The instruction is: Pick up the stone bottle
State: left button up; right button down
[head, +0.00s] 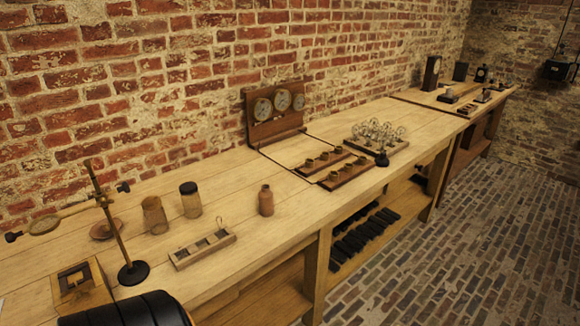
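A small reddish-brown bottle (266,202) with a narrow neck stands upright on the wooden bench (240,250), right of the middle jars; it looks like the stone bottle. Nothing touches it. Neither of my grippers shows in the head view. A dark rounded shape at the bottom left edge is cut off, and no gripper fingers show on it.
Left of the bottle are a dark-lidded jar (191,203), a brown jar (154,216), a compartment tray (202,250) and a tall ring stand (133,273). To the right, wooden racks (349,172) hold small pots. A gauge panel (275,112) stands behind.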

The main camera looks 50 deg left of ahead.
aim_at(266, 196)
jog(key=i+l+u, duration=0.1)
jog(key=i+u, duration=0.35)
jog(key=i+l+u, duration=0.15)
jog(key=i+u, duration=0.15)
jog(key=u, duration=0.2)
jog(key=i+l+u, duration=0.3)
jog(key=u, duration=0.15)
